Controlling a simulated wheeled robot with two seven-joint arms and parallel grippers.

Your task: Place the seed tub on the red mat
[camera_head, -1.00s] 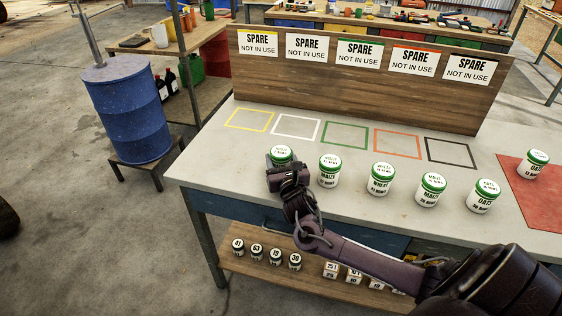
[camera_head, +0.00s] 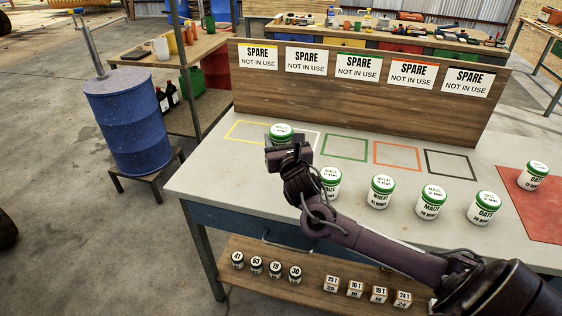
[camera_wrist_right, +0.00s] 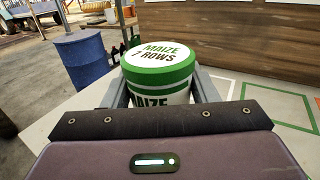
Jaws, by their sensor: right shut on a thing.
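My right gripper (camera_head: 279,145) is shut on a white seed tub with a green-edged lid (camera_head: 281,132). In the right wrist view the held tub (camera_wrist_right: 161,68) sits upright between the fingers, its lid reading "MAIZE 7 ROWS". It appears raised a little above the table at the left end of the row. Several similar tubs stand to its right, among them a maize tub (camera_head: 431,202) and an oats tub (camera_head: 484,207). The red mat (camera_head: 545,213) lies at the right end of the table, with one oats tub (camera_head: 532,176) standing on it. My left gripper is out of view.
Coloured outlines, such as the green one (camera_head: 345,158), mark the table (camera_head: 235,173) before a board with "SPARE NOT IN USE" signs (camera_head: 358,66). A lower shelf (camera_head: 262,291) holds small jars and blocks. A blue barrel (camera_head: 130,125) stands at left. The mat's front part is bare.

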